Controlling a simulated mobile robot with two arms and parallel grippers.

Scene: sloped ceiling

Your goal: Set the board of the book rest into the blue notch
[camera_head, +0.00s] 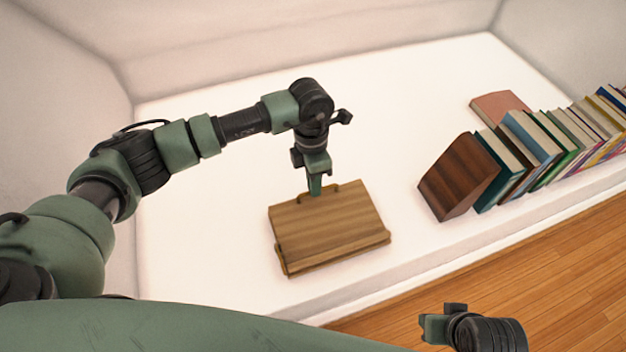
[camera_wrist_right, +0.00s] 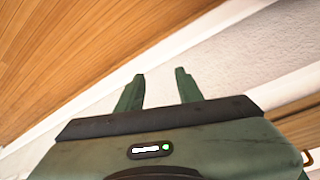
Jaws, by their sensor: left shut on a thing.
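The book rest's wooden board (camera_head: 330,224) leans back on its stand, with a ledge (camera_head: 338,254) along its front edge, on the white surface. No blue notch shows; the stand's parts behind the board are hidden. My right gripper (camera_wrist_right: 158,88) has its two fingers apart with nothing between them; it also shows at the bottom of the head view (camera_head: 436,326).
The white surface (camera_head: 220,210) is clear around the book rest. Its front edge drops to a wooden floor (camera_head: 530,265).

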